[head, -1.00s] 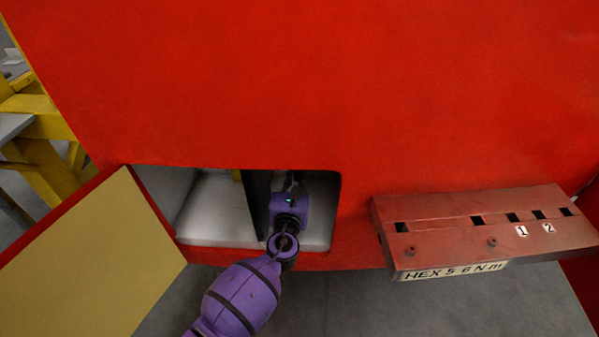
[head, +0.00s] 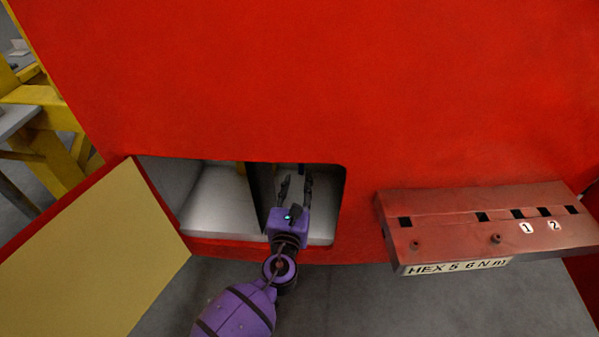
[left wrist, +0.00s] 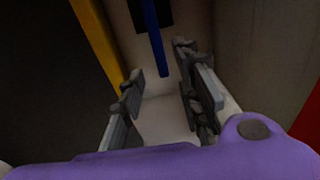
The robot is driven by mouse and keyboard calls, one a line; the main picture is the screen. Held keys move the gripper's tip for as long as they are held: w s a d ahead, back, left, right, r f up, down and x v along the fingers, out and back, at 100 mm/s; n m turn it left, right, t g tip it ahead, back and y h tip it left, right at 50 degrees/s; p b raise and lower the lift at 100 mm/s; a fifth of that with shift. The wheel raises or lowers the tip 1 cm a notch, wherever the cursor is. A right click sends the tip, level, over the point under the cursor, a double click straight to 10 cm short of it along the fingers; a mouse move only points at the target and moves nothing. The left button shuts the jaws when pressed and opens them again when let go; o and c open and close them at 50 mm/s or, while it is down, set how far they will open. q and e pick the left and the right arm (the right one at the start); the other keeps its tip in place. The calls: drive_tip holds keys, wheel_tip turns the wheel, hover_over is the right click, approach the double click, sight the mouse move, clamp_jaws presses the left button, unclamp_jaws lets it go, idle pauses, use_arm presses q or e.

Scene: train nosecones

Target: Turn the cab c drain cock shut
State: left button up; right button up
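A blue lever (left wrist: 154,40) hangs down at the back of the open compartment, in front of a dark square patch; it appears to be the drain cock handle. In the head view a small blue piece (head: 302,169) shows under the compartment's top edge. My left gripper (head: 297,181) is inside the compartment opening, with its fingers apart and empty. In the left wrist view the fingers (left wrist: 158,68) are spread below and nearer than the lever, apparently not touching it. The cock's body is not clear. My right gripper is not in view.
The compartment (head: 215,205) sits in a red nosecone (head: 320,80), with a dark divider (head: 261,195) left of my gripper. An open yellow-faced door (head: 95,255) stands at left. A red tool shelf (head: 450,225) with slots juts out at right.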

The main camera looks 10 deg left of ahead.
use_arm(q)
drive_tip(key=s, duration=0.5)
drive_tip(key=shift+s, duration=0.1)
idle(0.3)
